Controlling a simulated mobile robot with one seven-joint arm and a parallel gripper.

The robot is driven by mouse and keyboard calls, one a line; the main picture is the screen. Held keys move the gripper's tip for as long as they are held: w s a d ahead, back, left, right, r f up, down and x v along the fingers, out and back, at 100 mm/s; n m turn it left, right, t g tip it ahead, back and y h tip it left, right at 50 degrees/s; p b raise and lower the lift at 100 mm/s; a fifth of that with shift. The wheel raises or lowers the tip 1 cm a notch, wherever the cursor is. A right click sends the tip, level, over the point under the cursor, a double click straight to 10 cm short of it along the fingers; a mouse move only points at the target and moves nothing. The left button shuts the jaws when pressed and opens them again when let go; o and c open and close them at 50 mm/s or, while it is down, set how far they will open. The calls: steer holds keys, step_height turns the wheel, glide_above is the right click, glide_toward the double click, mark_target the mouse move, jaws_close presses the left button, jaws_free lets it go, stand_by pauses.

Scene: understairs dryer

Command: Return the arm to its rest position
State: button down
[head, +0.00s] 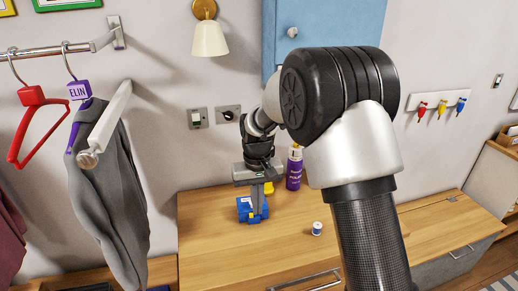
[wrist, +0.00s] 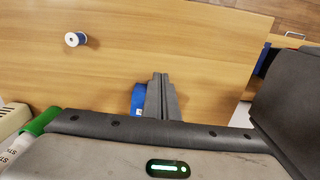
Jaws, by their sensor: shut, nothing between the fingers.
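My arm reaches forward over the wooden cabinet top (head: 215,225) in the head view. My gripper (head: 257,207) points down at the cabinet's left part, just by a small blue object (head: 243,209). In the wrist view the two grey fingers (wrist: 160,80) are pressed together with nothing between them. Part of the blue object (wrist: 138,97) shows beside them, partly hidden. I cannot tell whether the fingers touch it.
A purple bottle (head: 294,170) stands behind my gripper, and a thread spool (head: 317,228) stands to its right. A wall lamp (head: 208,38) and a blue cabinet door (head: 340,22) are above. Hangers with a grey garment (head: 108,185) hang left. The cabinet's front is mostly clear.

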steer(key=s+d+r+t+p, duration=0.1)
steer(key=s+d+r, duration=0.25)
steer(key=r, duration=0.35)
steer(key=s+d+r+m+t+p, duration=0.1)
steer(key=s+d+r, duration=0.25)
steer(key=r, duration=0.35)
steer(key=s+d+r+t+p, duration=0.1)
steer(key=s+d+r, duration=0.2)
steer(key=s+r, duration=0.25)
steer(key=s+d+r+m+t+p, duration=0.1)
steer(key=s+d+r, duration=0.1)
steer(key=s, duration=0.5)
steer(key=s+d+r+t+p, duration=0.1)
steer(key=s+d+r, duration=0.2)
steer(key=s, duration=0.4)
steer(key=shift+r+m+t, duration=0.3)
steer(key=shift+m, duration=0.1)
